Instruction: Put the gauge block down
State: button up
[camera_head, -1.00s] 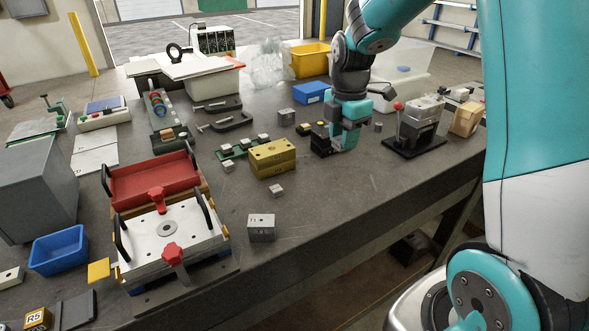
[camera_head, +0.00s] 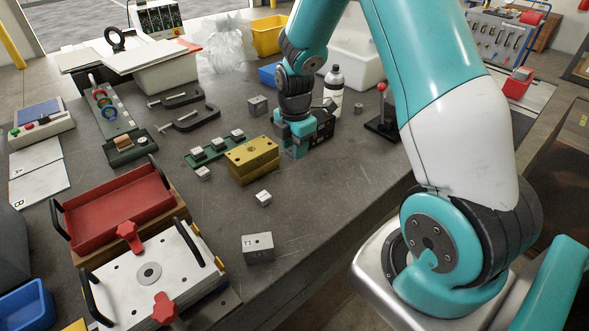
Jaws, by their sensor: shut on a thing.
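My gripper (camera_head: 296,152) points down low over the bench, just right of the brass block (camera_head: 250,168). Its teal fingers are shut on the gauge block, which is mostly hidden between them. I cannot tell whether the gauge block touches the bench top. Similar loose grey blocks stand on the bench: a larger marked block (camera_head: 258,249) in front, a small block (camera_head: 264,198) nearer the brass block, and another grey block (camera_head: 258,106) behind.
A green rack (camera_head: 215,151) with several small blocks lies left of the brass block. A black device (camera_head: 322,126) and a bottle (camera_head: 334,88) stand close behind my gripper; a stand with a red knob (camera_head: 383,112) is to the right. Bench (camera_head: 330,205) in front is clear.

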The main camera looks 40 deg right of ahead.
aim_at(295, 181)
notch_tip(295, 181, down, 9)
jog(key=shift+f+p, duration=0.1)
jog(key=shift+p, duration=0.65)
jog(key=shift+f, duration=0.15)
jog(key=o, duration=1)
